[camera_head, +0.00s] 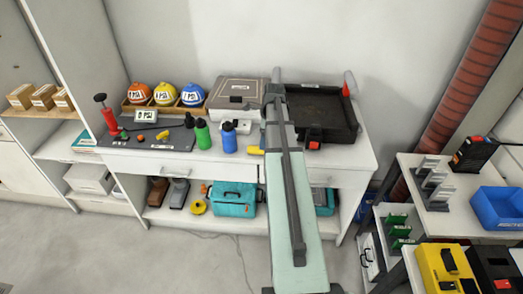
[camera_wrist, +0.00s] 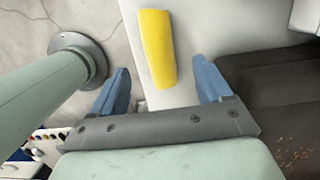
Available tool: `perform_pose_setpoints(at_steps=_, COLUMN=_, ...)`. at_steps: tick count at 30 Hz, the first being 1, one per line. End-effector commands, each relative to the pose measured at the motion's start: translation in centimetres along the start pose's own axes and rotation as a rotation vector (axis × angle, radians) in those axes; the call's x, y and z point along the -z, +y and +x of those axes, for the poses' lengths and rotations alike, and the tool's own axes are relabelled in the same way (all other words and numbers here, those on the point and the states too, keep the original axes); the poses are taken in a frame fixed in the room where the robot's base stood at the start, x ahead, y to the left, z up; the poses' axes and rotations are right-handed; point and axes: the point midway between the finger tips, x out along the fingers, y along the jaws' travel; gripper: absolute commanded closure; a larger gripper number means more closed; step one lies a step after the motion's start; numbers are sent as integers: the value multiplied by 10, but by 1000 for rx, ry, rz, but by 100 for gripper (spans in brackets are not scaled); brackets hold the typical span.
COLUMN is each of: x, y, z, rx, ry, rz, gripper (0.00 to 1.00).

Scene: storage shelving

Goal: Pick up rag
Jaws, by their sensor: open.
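A yellow rag (camera_wrist: 157,48) lies on the white countertop in the wrist view, long and narrow, with a slightly textured surface. In the head view a small yellow piece (camera_head: 256,150), seemingly the same rag, shows at the counter's front edge just left of my arm. My gripper (camera_wrist: 160,66) is open in the wrist view. Its two blue fingers stand wide apart, with the rag's lower part between them in the picture. The fingers do not visibly touch it. How high they are above the rag I cannot tell. My arm hides the gripper in the head view.
A black tray (camera_head: 343,128) lies right of my arm, close to the right finger in the wrist view (camera_wrist: 275,85). A blue bottle (camera_head: 229,138), a green bottle (camera_head: 203,135) and a grey case (camera_head: 236,93) stand to the left on the counter.

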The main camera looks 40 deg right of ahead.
Motion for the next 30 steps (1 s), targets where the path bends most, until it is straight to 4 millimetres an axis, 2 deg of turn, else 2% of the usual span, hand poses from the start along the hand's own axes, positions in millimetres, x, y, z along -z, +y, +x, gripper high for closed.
perform_pose_setpoints(at_steps=8, x=-1, y=0, z=12, rx=-2, ry=0, rz=-1, gripper=22)
perform_pose_setpoints(at_steps=18, x=-2, y=-2, z=50, rx=-1, ry=0, rz=-1, gripper=22)
perform_pose_setpoints(at_steps=26, x=-1, y=-2, z=53, rx=0, ry=0, rz=-1, gripper=22)
perform_pose_setpoints(at_steps=30, x=-1, y=-2, z=53, rx=0, ry=0, rz=-1, gripper=33)
